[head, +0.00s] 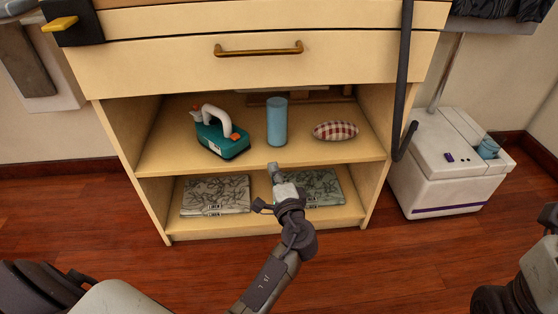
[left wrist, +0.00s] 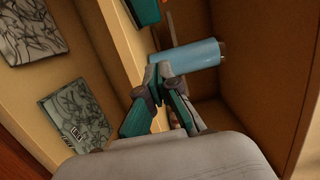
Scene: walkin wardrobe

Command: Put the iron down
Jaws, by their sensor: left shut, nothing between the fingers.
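The iron (head: 222,140), teal with a white handle and orange parts, stands on the upper open shelf (head: 180,165) of the cream cabinet, at the left. Part of its teal body shows at the top edge of the left wrist view (left wrist: 144,10). My left gripper (head: 275,170) is in front of the shelf's front edge, below and right of the iron and apart from it. Its fingers are shut and empty, as the left wrist view (left wrist: 158,82) shows. My right arm shows only partly at the right edge; its fingers are not visible.
A blue cylinder (head: 277,122) stands right of the iron; a plaid cushion-like item (head: 335,131) lies beyond. Two patterned flat packs (head: 216,194) lie on the lower shelf. A closed drawer (head: 350,62) is above. A dark hose (head: 404,80) hangs by a white appliance (head: 450,175).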

